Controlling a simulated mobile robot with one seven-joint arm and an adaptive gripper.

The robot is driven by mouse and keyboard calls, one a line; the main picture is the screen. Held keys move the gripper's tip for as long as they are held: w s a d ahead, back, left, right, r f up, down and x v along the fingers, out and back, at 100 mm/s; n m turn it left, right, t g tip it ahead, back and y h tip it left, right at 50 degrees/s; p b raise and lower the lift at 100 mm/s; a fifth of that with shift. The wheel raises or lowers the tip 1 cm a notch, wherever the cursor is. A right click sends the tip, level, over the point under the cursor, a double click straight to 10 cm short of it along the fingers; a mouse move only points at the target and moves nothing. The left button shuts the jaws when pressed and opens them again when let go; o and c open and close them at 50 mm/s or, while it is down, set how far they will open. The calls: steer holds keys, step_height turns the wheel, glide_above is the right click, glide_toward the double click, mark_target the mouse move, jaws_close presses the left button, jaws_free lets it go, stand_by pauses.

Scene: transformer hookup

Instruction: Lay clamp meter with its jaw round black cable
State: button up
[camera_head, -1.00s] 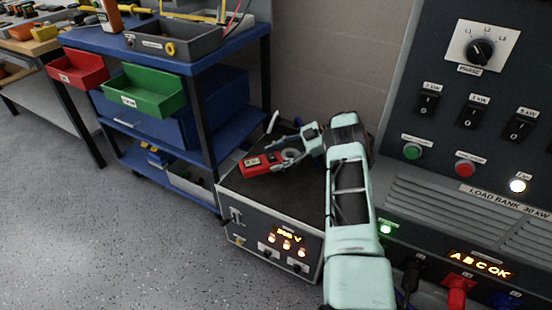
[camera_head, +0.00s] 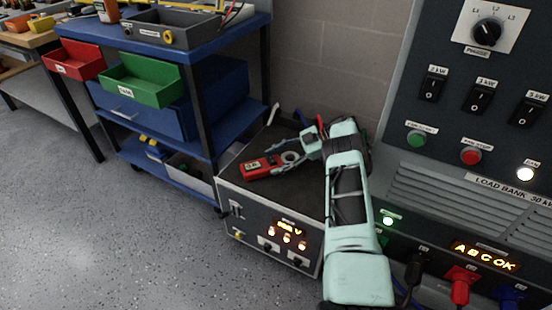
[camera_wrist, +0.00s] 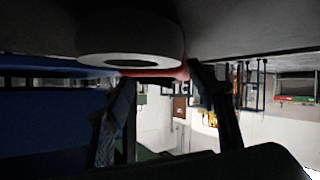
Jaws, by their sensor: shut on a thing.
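The clamp meter (camera_head: 263,166) is red with a dark face and a pale ring-shaped jaw (camera_head: 290,157). It is over the dark top of the metal box, its body pointing left; I cannot tell whether it touches the top. My gripper (camera_head: 284,164) is shut on it near the jaw. In the wrist view the jaw (camera_wrist: 130,50) shows large above my fingers (camera_wrist: 170,110), with a strip of red body (camera_wrist: 162,73) behind it. A black cable (camera_head: 412,273) with a black plug hangs at the load bank's lower front, partly behind my arm.
The metal box (camera_head: 265,225) has lit lamps and a display. The load bank (camera_head: 470,140) stands close on the right, with red (camera_head: 459,282) and blue (camera_head: 510,296) plugs at its foot. A blue cart (camera_head: 195,60) with bins stands left. The grey floor in front is clear.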

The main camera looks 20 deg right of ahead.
steer(key=o, duration=1.5)
step_height(320, 180, up, 10)
steer(key=shift+r, duration=0.1)
